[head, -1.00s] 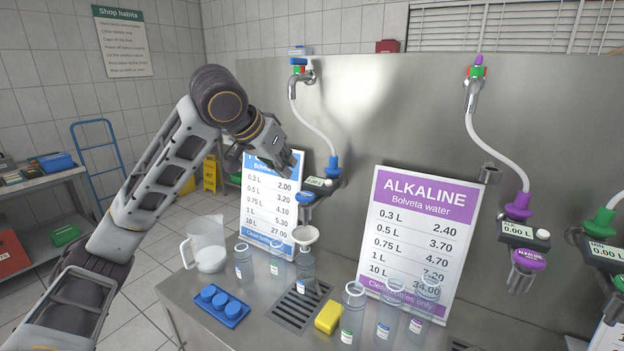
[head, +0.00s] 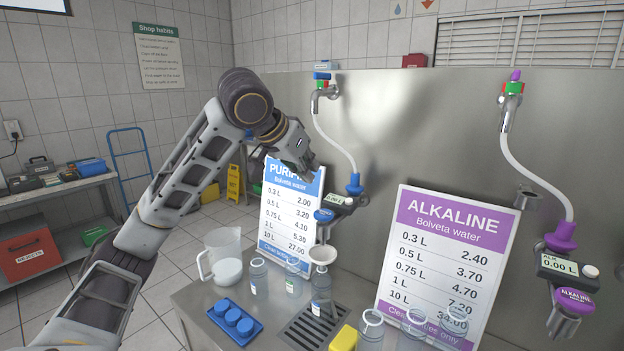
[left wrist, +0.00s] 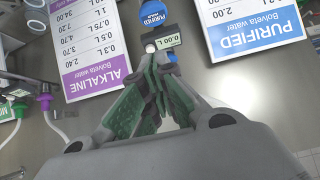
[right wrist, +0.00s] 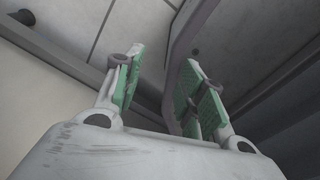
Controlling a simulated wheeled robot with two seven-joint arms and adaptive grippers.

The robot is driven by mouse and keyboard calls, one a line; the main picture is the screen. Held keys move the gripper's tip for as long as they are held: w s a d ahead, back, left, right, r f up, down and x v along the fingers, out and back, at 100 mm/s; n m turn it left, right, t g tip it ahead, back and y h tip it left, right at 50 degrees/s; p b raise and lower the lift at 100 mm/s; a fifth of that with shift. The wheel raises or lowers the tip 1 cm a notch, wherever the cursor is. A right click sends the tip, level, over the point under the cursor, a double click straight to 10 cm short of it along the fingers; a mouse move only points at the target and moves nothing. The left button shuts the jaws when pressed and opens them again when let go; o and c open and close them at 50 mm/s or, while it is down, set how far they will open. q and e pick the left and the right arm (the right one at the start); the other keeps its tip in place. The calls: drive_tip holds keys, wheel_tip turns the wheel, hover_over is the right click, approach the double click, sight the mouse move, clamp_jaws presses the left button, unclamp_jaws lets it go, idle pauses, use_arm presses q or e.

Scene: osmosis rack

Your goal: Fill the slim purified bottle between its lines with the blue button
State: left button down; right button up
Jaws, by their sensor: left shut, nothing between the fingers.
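The purified tap's dispensing head (head: 340,200) hangs on a white hose. Its blue labelled button (head: 325,214) faces forward, and it also shows in the left wrist view (left wrist: 153,14). Its small display (left wrist: 168,40) reads 0.00. A clear slim bottle (head: 321,292) with a blue label stands upright on the drain grate below it, a white funnel (head: 322,254) in its mouth. I cannot make out its lines or water level. My left gripper (head: 309,165) is shut and empty, up and left of the dispensing head. My right gripper (right wrist: 166,80) is open and empty.
Two more bottles (head: 258,279) and a pitcher (head: 225,262) stand left of the grate (head: 300,330). A blue cap tray (head: 222,330) and yellow sponge (head: 344,339) lie in front. Price signs (head: 444,245) stand behind. Several bottles (head: 372,328) stand at the front right.

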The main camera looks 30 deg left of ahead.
use_arm(q)
hover_over(323, 214)
wheel_tip(323, 214, down, 8)
drive_tip(key=shift+f, duration=1.25)
use_arm(e)
drive_tip(key=shift+w+r, duration=0.1)
drive_tip(key=shift+w, duration=0.95)
use_arm(q)
drive_tip(key=shift+f, duration=0.1)
